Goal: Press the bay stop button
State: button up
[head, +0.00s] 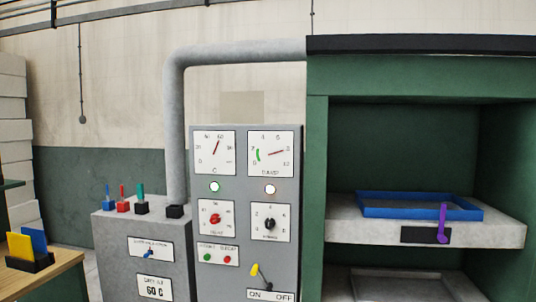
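A grey control cabinet (245,160) stands in the middle of the head view. On it, a small white plate (218,246) carries a green button (207,257) on the left and a red button (228,259) on the right. The lettering above them is too small to read, and I see no button clearly marked as the bay stop button. My gripper is not in view.
The cabinet also has two dials, two lamps, two knobs and a yellow-black lever (258,275). A lower grey box (110,240) stands left. A green press (317,190) at right holds a blue tray (395,212) and a purple handle (443,225). A wooden table (62,278) stands lower left.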

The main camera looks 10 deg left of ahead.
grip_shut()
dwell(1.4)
